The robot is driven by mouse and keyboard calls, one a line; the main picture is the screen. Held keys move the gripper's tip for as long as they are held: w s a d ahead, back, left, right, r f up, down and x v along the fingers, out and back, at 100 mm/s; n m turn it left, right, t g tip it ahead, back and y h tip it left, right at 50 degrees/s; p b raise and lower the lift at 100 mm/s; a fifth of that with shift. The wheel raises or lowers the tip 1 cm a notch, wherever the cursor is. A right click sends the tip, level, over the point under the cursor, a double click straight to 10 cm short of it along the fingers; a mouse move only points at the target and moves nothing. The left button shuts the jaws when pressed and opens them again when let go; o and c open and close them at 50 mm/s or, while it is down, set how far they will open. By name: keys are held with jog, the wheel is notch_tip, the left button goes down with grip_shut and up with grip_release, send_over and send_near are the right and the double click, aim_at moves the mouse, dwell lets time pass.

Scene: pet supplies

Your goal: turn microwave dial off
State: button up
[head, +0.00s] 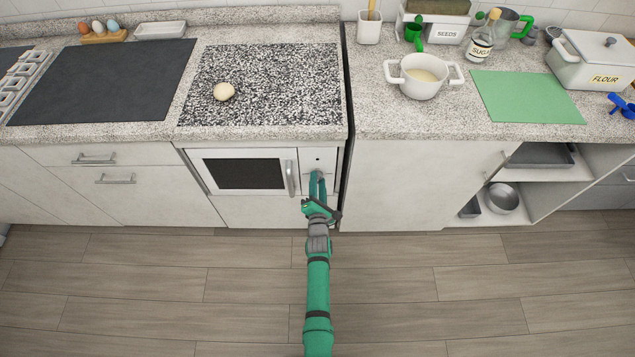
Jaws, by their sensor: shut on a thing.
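The white microwave (242,172) is built in under the counter, its dark-windowed door closed. Its handle (290,178) stands at the right edge of the door. The control panel (319,156) is right of the door, with a small dark mark near its top. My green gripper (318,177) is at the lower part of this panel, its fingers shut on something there. The dial is hidden behind my fingers, so its setting cannot be seen.
A white pot (422,76), a green mat (526,96) and a flour box (592,58) stand to the right. An open shelf (540,172) is at lower right. The wooden floor (430,290) is clear.

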jog(key=shift+n, duration=0.6)
jog(key=o, duration=1)
jog(key=shift+o, duration=0.2)
jog(key=s, duration=1)
jog(key=shift+s+r, duration=0.4)
jog(key=shift+r, duration=0.05)
